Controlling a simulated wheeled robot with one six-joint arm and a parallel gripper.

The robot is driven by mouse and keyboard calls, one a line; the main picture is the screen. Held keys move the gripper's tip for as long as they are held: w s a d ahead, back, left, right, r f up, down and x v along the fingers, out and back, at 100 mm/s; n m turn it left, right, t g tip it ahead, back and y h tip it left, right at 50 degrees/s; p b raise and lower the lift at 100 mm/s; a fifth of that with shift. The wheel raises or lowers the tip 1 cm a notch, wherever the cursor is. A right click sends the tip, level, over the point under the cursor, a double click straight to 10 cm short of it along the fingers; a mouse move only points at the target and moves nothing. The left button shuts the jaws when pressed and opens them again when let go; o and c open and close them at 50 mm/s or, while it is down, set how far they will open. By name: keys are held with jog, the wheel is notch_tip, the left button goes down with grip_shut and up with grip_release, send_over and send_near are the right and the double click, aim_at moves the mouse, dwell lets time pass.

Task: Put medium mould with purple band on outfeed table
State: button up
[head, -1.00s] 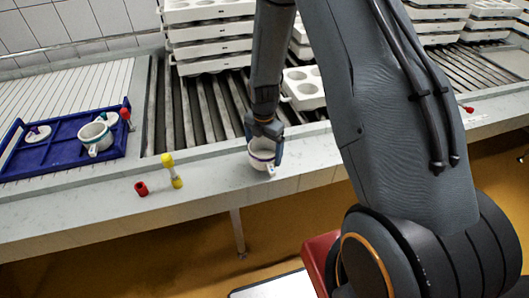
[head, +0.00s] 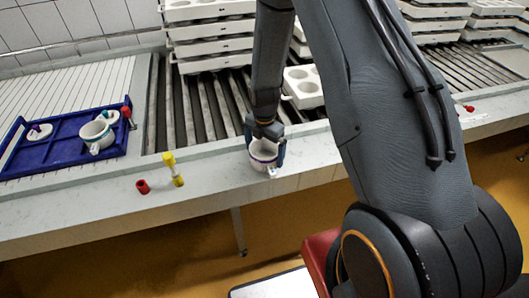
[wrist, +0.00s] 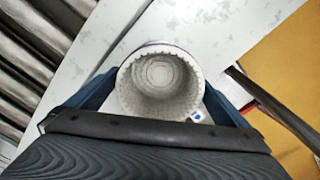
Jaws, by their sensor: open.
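The white mould with a purple band (head: 262,157) stands upright on the light grey table edge (head: 215,180), in front of the rollers. My gripper (head: 266,143) is over it, pointing down, with its fingers open on either side of the mould. In the wrist view the mould (wrist: 160,82) is seen from above, empty, with a ribbed inner wall and a small tab with a blue dot. The open gripper (wrist: 160,95) straddles it there. Another white mould (head: 96,137) is in the blue tray (head: 62,158) at left.
Stacked white mould blocks (head: 212,45) stand on the rollers behind.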

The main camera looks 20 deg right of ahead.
notch_tip(320, 180, up, 11)
jog(key=b, duration=0.3)
jog(key=s+r+m, duration=0.5)
jog(key=s+m, duration=0.4)
jog(key=m, duration=0.3)
jog(key=s+r+m+t, duration=0.1)
jog(key=s+r+m, duration=0.3)
jog(key=s+m, duration=0.5)
jog(key=m, duration=0.4)
jog(key=shift+r+t+b, duration=0.3)
jog(key=shift+r, duration=0.1)
jog(key=shift+d+f, duration=0.1)
jog(key=shift+f+b, duration=0.3)
jog(key=shift+b, duration=0.05)
